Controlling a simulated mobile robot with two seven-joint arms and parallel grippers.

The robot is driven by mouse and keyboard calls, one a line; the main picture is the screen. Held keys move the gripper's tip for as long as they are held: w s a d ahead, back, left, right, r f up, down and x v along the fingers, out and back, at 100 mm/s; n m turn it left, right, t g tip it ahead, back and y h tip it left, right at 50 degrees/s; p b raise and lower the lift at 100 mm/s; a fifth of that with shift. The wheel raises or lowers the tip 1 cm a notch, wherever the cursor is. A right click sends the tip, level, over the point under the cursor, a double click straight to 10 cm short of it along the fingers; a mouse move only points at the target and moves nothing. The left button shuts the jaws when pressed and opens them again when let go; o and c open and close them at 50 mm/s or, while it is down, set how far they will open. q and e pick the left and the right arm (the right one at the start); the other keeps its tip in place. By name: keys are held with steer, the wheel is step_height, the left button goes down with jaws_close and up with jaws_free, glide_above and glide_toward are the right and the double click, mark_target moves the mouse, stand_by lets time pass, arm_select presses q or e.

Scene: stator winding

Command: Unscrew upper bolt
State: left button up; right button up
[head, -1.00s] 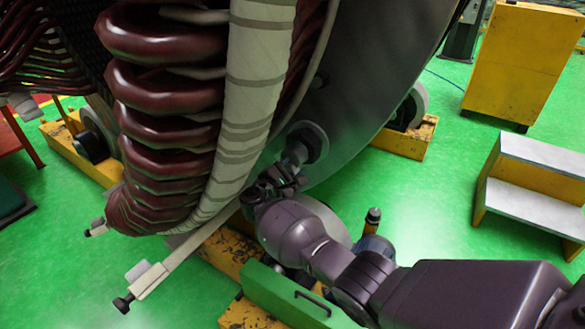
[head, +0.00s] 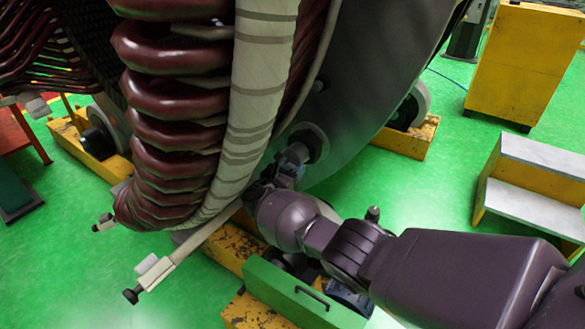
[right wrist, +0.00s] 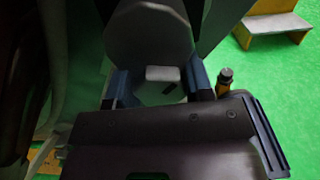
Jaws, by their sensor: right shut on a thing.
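The upper bolt (head: 296,154) appears as a grey cylindrical piece sticking out from a round flange (head: 314,140) on the big grey ring. My right gripper (head: 284,174) is at the bolt's outer end and shut on it; the jaws are small and partly hidden by my wrist in the head view. In the right wrist view, the blue fingers of my right gripper (right wrist: 160,84) stand on either side of a pale grey round part with a small light block (right wrist: 162,73). The exact contact is dark and hard to see. My left gripper is not in view.
Dark red coils (head: 172,110) and a pale wrapped band (head: 258,90) stand close left of the gripper. A bar with a black knob (head: 131,296) sticks out low left.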

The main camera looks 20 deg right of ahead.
steer(key=shift+n, duration=0.4)
steer(key=o, duration=0.9)
steer(key=shift+a, duration=0.1)
steer(key=shift+s+a, duration=0.25)
steer(key=shift+a, duration=0.05)
steer(key=p+v, duration=0.2)
steer(key=v, duration=0.8)
steer(key=shift+d+f, duration=0.1)
